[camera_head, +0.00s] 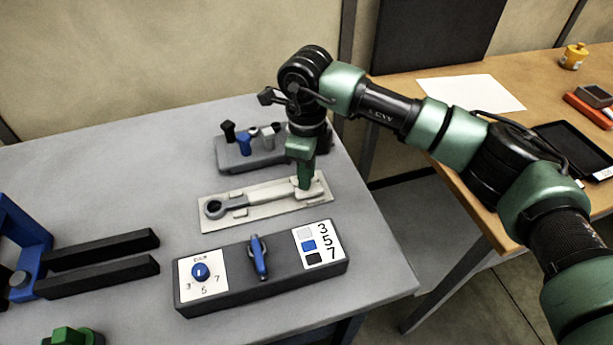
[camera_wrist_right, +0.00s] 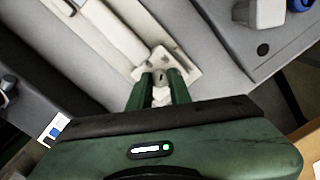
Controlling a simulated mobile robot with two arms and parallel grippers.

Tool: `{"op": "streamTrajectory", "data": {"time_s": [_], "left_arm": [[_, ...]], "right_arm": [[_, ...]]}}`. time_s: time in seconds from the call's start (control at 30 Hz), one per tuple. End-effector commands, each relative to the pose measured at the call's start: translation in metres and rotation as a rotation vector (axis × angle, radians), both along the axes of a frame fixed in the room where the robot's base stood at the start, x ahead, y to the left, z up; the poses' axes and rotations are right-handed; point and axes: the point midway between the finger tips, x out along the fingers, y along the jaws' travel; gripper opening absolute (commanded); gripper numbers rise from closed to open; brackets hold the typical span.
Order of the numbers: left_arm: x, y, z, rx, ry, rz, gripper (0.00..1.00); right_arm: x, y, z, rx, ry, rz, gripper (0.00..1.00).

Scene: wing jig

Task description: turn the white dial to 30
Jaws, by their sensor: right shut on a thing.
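My right gripper (camera_head: 304,185) reaches down onto the right end of a pale plate (camera_head: 240,213) on the grey table. In the right wrist view its two green fingers (camera_wrist_right: 160,82) are shut on a small pale grey knob (camera_wrist_right: 161,76) on a whitish square block. The fingers hide much of this knob, and I cannot read any scale or number on it. I cannot tell for certain whether it is the white dial. A long light bar with a dark ring at its left end lies along the plate.
A dark box (camera_head: 232,288) with a blue knob, blue lever and the numbers 3, 5, 7 stands in front of the plate. A grey block (camera_head: 262,158) with several knobbed pins stands behind.

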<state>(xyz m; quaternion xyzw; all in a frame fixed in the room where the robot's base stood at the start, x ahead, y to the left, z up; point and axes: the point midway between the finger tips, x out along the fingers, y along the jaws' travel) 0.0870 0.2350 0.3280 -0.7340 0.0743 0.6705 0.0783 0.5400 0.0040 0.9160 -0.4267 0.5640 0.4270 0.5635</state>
Motion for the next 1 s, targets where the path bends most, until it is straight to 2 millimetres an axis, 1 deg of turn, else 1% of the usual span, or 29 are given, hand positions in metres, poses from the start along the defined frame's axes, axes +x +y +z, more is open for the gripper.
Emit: {"op": "streamTrajectory", "data": {"time_s": [0.2, 0.67, 0.7, 0.77, 0.8, 1.0], "left_arm": [[0.0001, -0.0002, -0.0048, 0.0, 0.0, 0.001, 0.48], [0.0004, -0.0001, -0.005, 0.0, -0.001, 0.001, 0.48], [0.0005, 0.0, -0.005, 0.0, -0.001, 0.001, 0.48], [0.0005, 0.0, -0.005, 0.0, -0.001, 0.002, 0.48], [0.0005, 0.0, -0.005, 0.0, -0.001, 0.002, 0.48], [0.0008, 0.0, -0.0051, 0.0, -0.001, 0.002, 0.48]], "right_arm": [[0.0002, 0.0, 0.0001, 0.001, -0.001, -0.054, 0.0], [0.0002, 0.0, 0.0009, 0.001, -0.001, -0.067, 0.0], [0.0002, 0.0, 0.0008, 0.001, -0.001, -0.066, 0.22], [0.0003, 0.0, 0.0008, 0.001, -0.001, -0.066, 0.39], [0.0002, 0.0, 0.0008, 0.001, -0.001, -0.066, 0.41], [0.0001, 0.0001, 0.0004, 0.0, -0.001, -0.066, 0.41]]}}
